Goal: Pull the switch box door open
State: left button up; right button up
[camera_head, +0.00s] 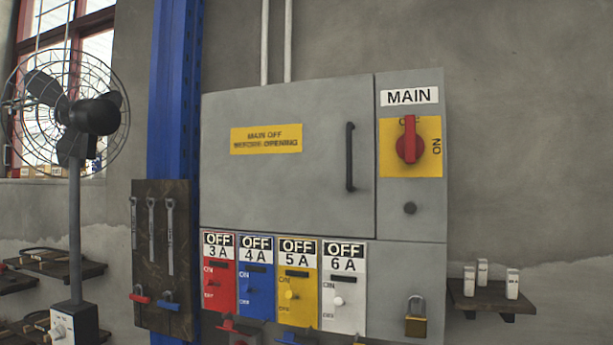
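The grey switch box door (270,190) fills the upper left of the wall-mounted switch box and looks shut, flush with the frame. A black vertical handle (350,157) stands near its right edge. A yellow label (266,139) on the door reads "MAIN OFF BEFORE OPENING". To the right, under the "MAIN" sign (409,97), a red rotary switch (410,140) sits on a yellow plate with its knob upright, pointing toward the partly covered word at the top; "ON" is written at the right. Neither of my grippers shows in the head view.
Below the door are red, blue, yellow and white switch panels (343,290) marked "OFF", and a brass padlock (415,318). A black fan (85,115) and blue post (172,90) stand left. A small shelf (490,298) juts out right. The space before the door looks clear.

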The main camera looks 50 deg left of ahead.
aim_at(298, 157)
jog(key=u, duration=1.8)
